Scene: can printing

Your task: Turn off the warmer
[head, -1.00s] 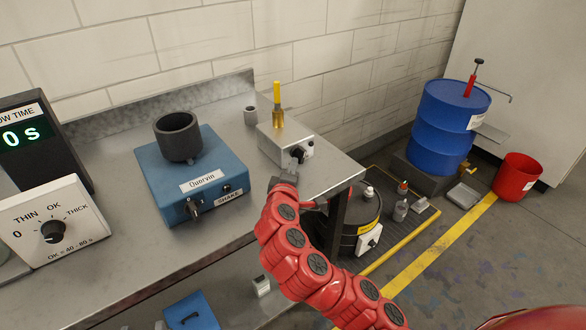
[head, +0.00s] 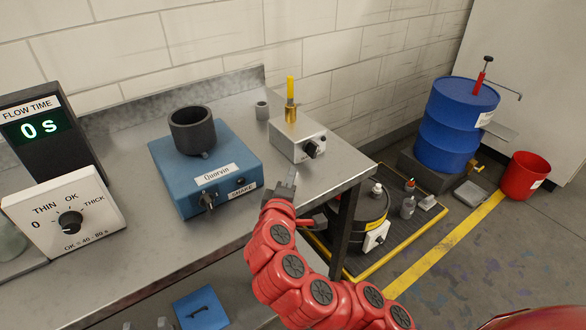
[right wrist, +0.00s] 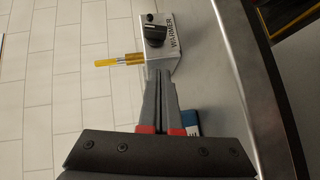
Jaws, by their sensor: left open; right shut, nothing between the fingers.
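The warmer (head: 287,143) is a small silver box near the right end of the bench, with a black knob (head: 313,149) on its front. A yellow-handled tool stands in the brass cup on top. The right wrist view shows the WARMER label on the box (right wrist: 166,57) and its knob (right wrist: 154,35). My right gripper (head: 292,178) is shut and empty, just in front of the warmer and apart from the knob; its fingers (right wrist: 160,75) point at the box. What look like my left gripper's tips (head: 145,325) barely show at the bottom edge, apart and empty.
A blue shaker box (head: 225,165) with a dark cup stands left of the warmer. The flow-time display (head: 40,125) and a white dial box (head: 65,215) are further left. A wall (head: 200,40) runs behind. The bench's right edge is close to the warmer.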

